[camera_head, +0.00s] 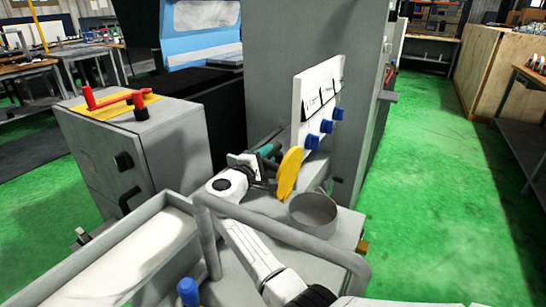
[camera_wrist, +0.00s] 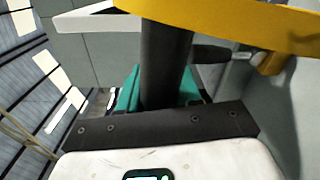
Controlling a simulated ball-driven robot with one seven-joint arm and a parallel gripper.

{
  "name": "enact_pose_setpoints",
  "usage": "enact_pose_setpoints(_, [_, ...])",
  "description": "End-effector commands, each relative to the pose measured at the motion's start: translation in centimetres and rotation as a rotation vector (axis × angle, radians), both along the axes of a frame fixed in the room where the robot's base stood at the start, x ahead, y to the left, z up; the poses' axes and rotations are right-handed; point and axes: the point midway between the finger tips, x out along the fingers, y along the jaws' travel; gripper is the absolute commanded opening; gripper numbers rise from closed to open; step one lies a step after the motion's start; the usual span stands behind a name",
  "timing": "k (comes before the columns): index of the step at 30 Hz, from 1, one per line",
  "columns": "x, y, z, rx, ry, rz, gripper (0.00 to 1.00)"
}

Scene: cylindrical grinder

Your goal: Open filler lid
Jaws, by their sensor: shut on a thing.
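The yellow round filler lid (camera_head: 290,172) stands nearly on edge in the head view, above and just left of the open grey filler neck (camera_head: 312,211). My gripper (camera_head: 268,163) is at the lid's left face. In the wrist view the yellow lid (camera_wrist: 230,22) crosses the top, and a dark round handle (camera_wrist: 165,65) runs from it down between my teal finger parts (camera_wrist: 130,92). My gripper is shut on this handle. The fingertips are partly hidden by the handle and the dark bracket.
A white panel with blue knobs (camera_head: 320,128) stands just behind the lid. A grey tube rail (camera_head: 285,230) runs in front of the filler neck. A grey cabinet with red levers (camera_head: 135,140) is on the left. Green floor (camera_head: 440,200) is open on the right.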

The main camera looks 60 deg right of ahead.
Motion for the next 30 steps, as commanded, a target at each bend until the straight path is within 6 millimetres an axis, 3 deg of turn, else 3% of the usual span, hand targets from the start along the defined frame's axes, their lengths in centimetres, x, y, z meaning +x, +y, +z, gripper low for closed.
enact_pose_setpoints(1, [0.30,-0.15,0.70,-0.010,0.023,-0.001,0.00])
enact_pose_setpoints(19, [0.83,-0.08,0.58,-0.017,0.093,0.000,0.00])
enact_pose_setpoints(20, [0.83,-0.08,0.58,-0.017,0.093,0.000,0.37])
enact_pose_setpoints(25, [0.79,-0.04,0.34,-0.014,0.094,0.001,0.53])
enact_pose_setpoints(30, [0.77,0.00,0.09,-0.012,0.096,0.000,0.53])
